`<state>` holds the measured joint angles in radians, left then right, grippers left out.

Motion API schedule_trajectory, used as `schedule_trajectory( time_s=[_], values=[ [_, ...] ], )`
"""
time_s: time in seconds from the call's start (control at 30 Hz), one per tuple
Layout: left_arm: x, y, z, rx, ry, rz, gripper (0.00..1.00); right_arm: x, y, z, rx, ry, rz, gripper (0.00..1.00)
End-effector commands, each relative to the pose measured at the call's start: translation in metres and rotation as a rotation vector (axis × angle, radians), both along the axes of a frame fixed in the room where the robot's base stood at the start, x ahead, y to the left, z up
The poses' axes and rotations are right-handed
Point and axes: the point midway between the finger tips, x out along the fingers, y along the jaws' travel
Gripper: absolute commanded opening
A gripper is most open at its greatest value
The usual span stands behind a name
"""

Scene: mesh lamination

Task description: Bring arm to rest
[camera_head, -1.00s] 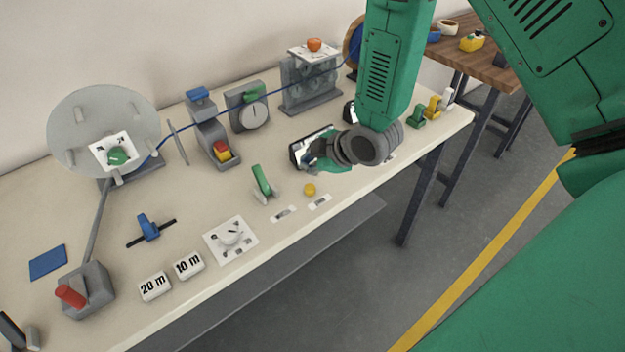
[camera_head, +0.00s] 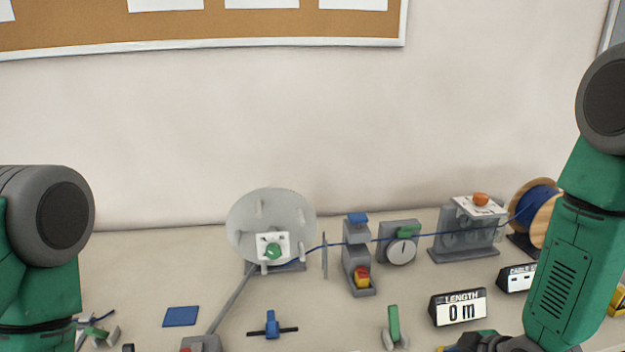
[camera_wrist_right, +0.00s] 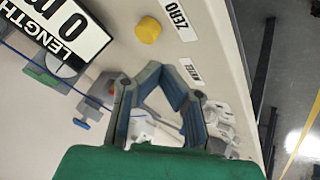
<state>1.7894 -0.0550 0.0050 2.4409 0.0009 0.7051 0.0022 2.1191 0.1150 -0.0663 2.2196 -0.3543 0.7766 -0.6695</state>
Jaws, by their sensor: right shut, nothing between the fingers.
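My right arm (camera_head: 572,265) comes in at the right of the head view, over the bench's right part. Its dark gripper is cut off by the bottom edge there. In the right wrist view my right gripper (camera_wrist_right: 163,72) is shut and empty, its blue-padded fingers meeting at the tips above the bench. My left arm (camera_head: 45,270) is folded at the left edge of the head view. Its gripper cannot be made out.
The bench (camera_head: 235,330) carries a clear disc (camera_head: 260,212), a dial unit (camera_head: 401,250), a length display (camera_head: 460,307) reading 0 m and a cable spool (camera_head: 538,210). Blue cable runs between disc and spool. A yellow button (camera_wrist_right: 148,30) lies beside the right gripper. The wall is behind.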

Motion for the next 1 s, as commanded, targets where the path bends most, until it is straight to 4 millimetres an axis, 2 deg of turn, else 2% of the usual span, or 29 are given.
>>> schedule_trajectory(
  time_s=[0.03,0.1,0.2,0.33,0.5,0.53,0.6,0.8,1.0],
  values=[
    [0.0,0.0,0.0,0.0,0.0,0.001,0.48,-0.03,0.002,-0.024,0.035,0.091,-0.073,0.0],
    [0.0,0.0,0.0,0.0,0.0,0.001,0.48,-0.073,0.003,-0.052,0.085,0.217,-0.205,0.0],
    [0.0,0.0,0.0,0.0,0.0,0.001,0.48,-0.132,0.004,-0.08,0.131,0.373,-0.391,0.0],
    [0.0,0.0,0.0,0.0,0.0,0.001,0.48,-0.199,0.004,-0.102,0.152,0.534,-0.605,0.0],
    [0.0,0.0,0.0,0.0,0.0,0.0,0.48,-0.281,0.004,-0.113,0.133,0.702,-0.864,0.0],
    [0.0,0.0,-0.005,0.0,0.0,0.0,0.48,-0.286,0.005,-0.118,0.13,0.711,-0.889,0.0],
    [0.001,0.0,-0.028,0.0,-0.002,0.0,0.48,-0.275,0.007,-0.139,0.132,0.687,-0.863,0.0],
    [-0.001,0.0,-0.072,0.0,0.001,0.0,0.48,-0.264,0.012,-0.18,0.121,0.662,-0.823,0.0],
    [0.0,0.001,-0.101,0.0,0.0,0.001,0.48,-0.257,0.015,-0.207,0.115,0.644,-0.793,0.0]
  ],
)
